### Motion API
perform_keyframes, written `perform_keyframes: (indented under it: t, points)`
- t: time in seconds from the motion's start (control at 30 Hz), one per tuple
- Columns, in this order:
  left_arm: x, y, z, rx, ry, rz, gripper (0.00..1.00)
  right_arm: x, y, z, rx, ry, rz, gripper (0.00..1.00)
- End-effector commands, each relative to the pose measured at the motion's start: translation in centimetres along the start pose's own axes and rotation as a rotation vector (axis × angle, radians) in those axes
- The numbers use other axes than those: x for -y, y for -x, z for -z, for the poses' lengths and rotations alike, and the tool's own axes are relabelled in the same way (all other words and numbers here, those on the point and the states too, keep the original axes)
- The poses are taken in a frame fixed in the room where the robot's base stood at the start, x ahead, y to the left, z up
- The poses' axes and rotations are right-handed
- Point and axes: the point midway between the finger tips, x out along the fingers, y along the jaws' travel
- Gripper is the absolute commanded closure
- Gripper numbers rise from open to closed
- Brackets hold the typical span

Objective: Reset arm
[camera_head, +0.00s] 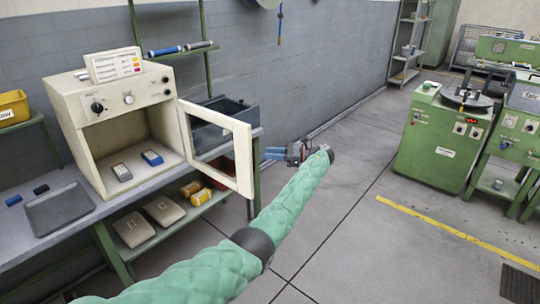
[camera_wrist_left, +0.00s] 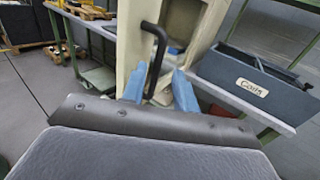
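My left arm reaches across the head view, and my left gripper (camera_head: 273,153) is just right of the oven's open door (camera_head: 241,155). In the left wrist view my gripper's two blue fingers (camera_wrist_left: 159,90) stand apart. The door's black handle (camera_wrist_left: 153,62) appears between and beyond them; I cannot tell whether they touch it. The beige oven (camera_head: 118,113) stands on the bench with its door swung wide open. A grey-topped block (camera_head: 122,173) and a blue-topped block (camera_head: 152,158) lie inside. My right gripper is not in view.
A grey tray (camera_head: 58,208) lies on the bench left of the oven. A dark bin (camera_head: 215,125), labelled in the left wrist view (camera_wrist_left: 252,84), stands behind the door. Sacks (camera_head: 164,210) lie on the lower shelf. Green machines (camera_head: 440,140) stand right; the floor between is clear.

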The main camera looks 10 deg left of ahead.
Motion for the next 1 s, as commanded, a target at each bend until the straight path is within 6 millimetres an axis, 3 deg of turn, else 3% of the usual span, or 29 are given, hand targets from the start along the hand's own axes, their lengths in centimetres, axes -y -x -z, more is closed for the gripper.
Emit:
perform_keyframes:
  t: [0.37, 0.53, 0.7, 0.87, 1.0]
  points:
    - [0.0, 0.0, 0.0, 0.0, 0.068, 0.0, 0.71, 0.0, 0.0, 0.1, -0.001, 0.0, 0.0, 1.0]
    - [0.8, 0.0, 0.2, -0.017, 0.277, 0.043, 0.71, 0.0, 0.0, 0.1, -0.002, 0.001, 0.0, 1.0]
    - [2.3, 0.5, 0.9, -0.146, 0.508, 0.096, 0.71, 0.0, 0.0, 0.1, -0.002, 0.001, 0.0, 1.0]
    - [4.0, 2.0, -0.8, -0.362, 0.777, 0.126, 0.71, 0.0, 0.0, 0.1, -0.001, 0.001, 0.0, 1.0]
    - [5.3, 4.1, -4.0, -0.614, 1.041, 0.122, 0.71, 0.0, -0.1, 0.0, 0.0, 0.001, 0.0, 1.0]
